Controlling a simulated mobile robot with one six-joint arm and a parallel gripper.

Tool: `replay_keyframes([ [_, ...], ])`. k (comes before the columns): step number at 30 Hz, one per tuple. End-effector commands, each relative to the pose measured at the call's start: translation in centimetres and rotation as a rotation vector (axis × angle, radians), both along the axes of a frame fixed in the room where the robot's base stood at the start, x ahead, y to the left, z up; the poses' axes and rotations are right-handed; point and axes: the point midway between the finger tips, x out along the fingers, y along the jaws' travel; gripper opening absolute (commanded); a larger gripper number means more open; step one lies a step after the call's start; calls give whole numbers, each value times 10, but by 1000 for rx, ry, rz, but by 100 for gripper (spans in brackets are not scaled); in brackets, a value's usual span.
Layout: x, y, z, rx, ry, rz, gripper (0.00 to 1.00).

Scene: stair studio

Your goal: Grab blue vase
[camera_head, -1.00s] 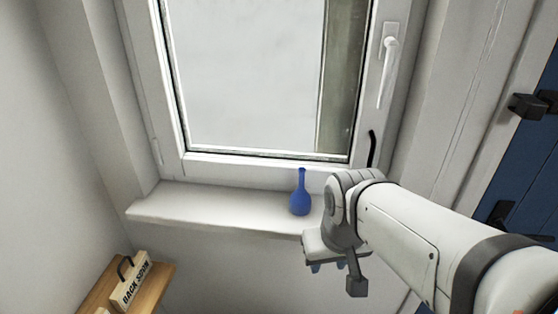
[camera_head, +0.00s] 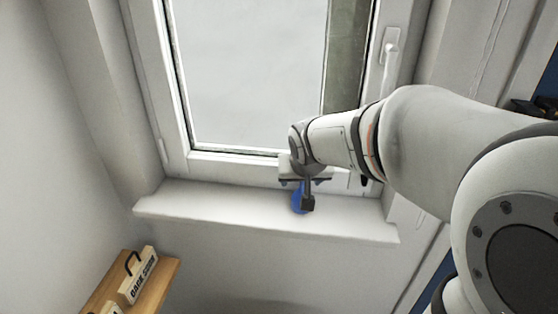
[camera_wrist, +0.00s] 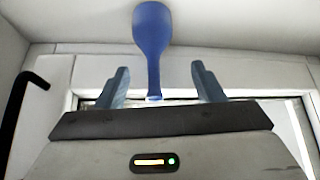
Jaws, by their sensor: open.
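The blue vase (camera_head: 297,203) stands on the white windowsill (camera_head: 220,208), mostly hidden behind my gripper and wrist in the head view. My gripper (camera_head: 303,184) is above the sill at the vase. In the wrist view the whole vase (camera_wrist: 152,45) shows, with its round body at the top of the picture and its narrow neck reaching down between the fingers. My gripper (camera_wrist: 161,85) is open there, one finger on each side of the neck, with a visible gap on both sides. Neither finger appears to touch the vase.
The window (camera_head: 250,75) rises behind the sill, with a white handle (camera_head: 390,45) at its right. A wooden shelf (camera_head: 150,285) at lower left holds a sign (camera_head: 141,274). The sill left of the vase is clear.

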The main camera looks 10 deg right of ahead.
Motion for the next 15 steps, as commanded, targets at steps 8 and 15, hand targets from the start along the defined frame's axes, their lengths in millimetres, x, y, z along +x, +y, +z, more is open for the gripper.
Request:
replay_keyframes([
  [8, 18, -11, -27, -1, 5, -2, 62],
  [15, 28, -12, -44, -1, 2, -1, 62],
])
